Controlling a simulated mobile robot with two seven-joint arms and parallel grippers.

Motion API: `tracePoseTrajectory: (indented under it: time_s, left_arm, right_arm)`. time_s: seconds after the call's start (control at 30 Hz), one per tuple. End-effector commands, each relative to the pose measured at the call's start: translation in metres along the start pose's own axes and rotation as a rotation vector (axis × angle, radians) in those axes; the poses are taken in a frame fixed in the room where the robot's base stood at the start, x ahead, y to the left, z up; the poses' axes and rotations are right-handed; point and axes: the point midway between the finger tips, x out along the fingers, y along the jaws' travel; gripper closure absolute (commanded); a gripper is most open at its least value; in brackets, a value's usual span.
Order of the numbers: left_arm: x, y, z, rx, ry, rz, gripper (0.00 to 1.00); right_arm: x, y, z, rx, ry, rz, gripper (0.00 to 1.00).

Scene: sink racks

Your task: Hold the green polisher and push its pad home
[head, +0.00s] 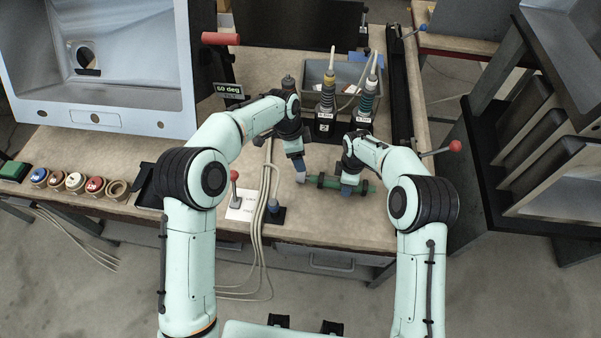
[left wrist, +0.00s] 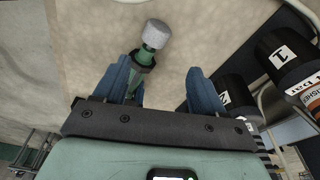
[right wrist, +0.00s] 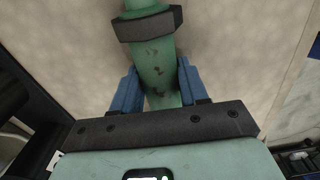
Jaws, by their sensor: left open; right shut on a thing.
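The green polisher (head: 325,182) lies roughly level above the front of the bench. My right gripper (head: 350,188) is shut around its green body (right wrist: 155,62), with a dark collar beyond the fingers in the right wrist view. The pale grey pad (head: 301,177) is at the polisher's left end; it also shows in the left wrist view (left wrist: 155,34) beside a dark green collar. My left gripper (head: 298,166) is open, close to the pad end. In the left wrist view the pad is beyond its fingertips. I cannot tell whether the pad is fully seated.
Two cabled tools (head: 327,97) stand in a black numbered holder behind the grippers, close to my left gripper's right finger. A grey bin (head: 352,74) is behind them. Pale cables (head: 262,205) and a red-knobbed lever (head: 234,178) are left. Several discs (head: 75,182) line the left edge.

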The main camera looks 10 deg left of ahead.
Motion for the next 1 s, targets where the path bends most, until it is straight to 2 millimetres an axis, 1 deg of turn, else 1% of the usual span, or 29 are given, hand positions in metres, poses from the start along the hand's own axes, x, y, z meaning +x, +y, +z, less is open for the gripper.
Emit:
tracePoseTrajectory:
  time_s: [0.03,0.1,0.23,0.37,0.47,0.8,1.0]
  left_arm:
    - [0.005,0.004,-0.005,0.098,-0.057,0.007,0.30]
    - [0.008,0.006,-0.006,0.199,-0.119,0.017,0.30]
    - [0.011,0.008,-0.006,0.290,-0.176,0.027,0.30]
    - [0.020,0.008,-0.004,0.303,-0.186,0.030,0.30]
    - [0.032,0.009,-0.001,0.301,-0.185,0.032,0.30]
    - [0.081,0.009,0.008,0.298,-0.182,0.030,0.30]
    - [0.101,0.008,0.011,0.298,-0.181,0.029,0.30]
  right_arm:
    - [0.000,0.000,0.000,0.000,0.000,0.000,0.83]
    - [0.000,0.000,0.000,0.000,0.000,0.000,0.83]
    - [0.000,0.000,0.001,0.001,0.000,0.000,0.83]
    - [0.000,0.000,0.001,0.001,-0.001,-0.001,0.83]
    - [0.000,0.000,0.001,0.001,-0.001,-0.001,0.83]
    - [0.000,0.000,0.001,0.001,-0.001,-0.002,0.83]
    - [0.000,0.000,0.001,0.001,-0.001,-0.002,0.83]
